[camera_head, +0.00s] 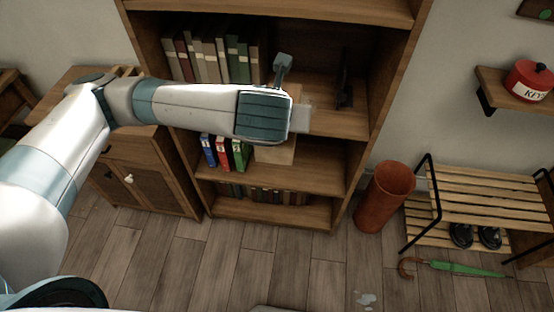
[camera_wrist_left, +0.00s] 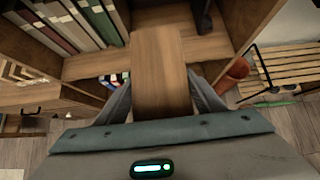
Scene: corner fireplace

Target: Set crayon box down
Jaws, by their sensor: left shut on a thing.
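A plain brown wooden box (camera_wrist_left: 160,70), which I take to be the crayon box, fills the middle of the left wrist view. My left gripper (camera_wrist_left: 160,98) is shut on it, with a grey finger on each side. In the head view my left gripper (camera_head: 284,117) is in front of the bookcase, around the height of its middle shelves. I cannot tell whether the box touches a shelf. My right gripper is not in view.
The bookcase (camera_head: 392,70) holds a row of books (camera_head: 210,60) on an upper shelf and coloured binders (camera_head: 223,153) on the shelf below. A dark upright object (camera_head: 345,78) stands at the upper shelf's right. A reddish bin (camera_head: 385,197) and slatted rack (camera_head: 480,195) stand right.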

